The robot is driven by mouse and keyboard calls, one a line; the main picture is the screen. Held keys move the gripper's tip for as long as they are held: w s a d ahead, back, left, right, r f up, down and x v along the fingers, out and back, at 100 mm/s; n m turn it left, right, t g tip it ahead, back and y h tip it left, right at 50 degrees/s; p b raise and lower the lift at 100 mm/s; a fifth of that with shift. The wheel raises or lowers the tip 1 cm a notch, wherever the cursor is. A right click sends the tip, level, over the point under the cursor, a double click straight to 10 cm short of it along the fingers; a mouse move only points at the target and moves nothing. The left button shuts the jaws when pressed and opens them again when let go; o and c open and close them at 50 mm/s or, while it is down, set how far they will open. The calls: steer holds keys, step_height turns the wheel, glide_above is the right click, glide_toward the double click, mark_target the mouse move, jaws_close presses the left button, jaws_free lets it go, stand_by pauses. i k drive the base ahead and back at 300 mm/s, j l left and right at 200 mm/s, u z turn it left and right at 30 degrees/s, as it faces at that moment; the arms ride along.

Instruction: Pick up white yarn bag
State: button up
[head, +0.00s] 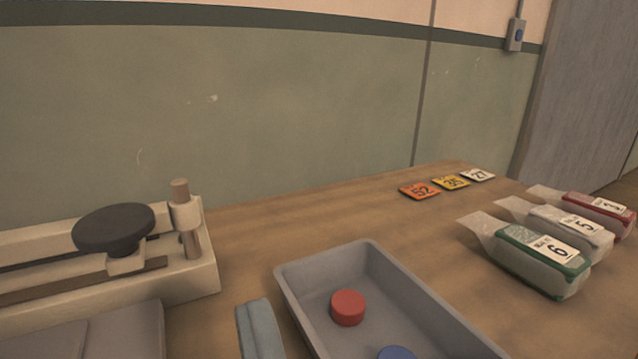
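The white yarn bag (566,231) lies on the wooden table at the right in the head view. It is a clear pouch with pale contents and a white label marked 5. It lies between a green bag (537,264) marked 6, nearer to me, and a red bag (597,212) marked 1, farther back. The green bag hides part of its near side. I see no gripper fingers that I can make out, and nothing is seen touching the white bag.
A grey tray (292,285) holds a red disc (348,307) and a blue disc (397,353). A blue-grey block-like piece (259,329) is cut off beside it. A cream device (203,271) with a black knob stands left. Numbered cards (451,183) lie near the wall. Bare table separates tray and bags.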

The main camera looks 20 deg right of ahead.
mark_target(587, 237)
steer(key=z, duration=1.65)
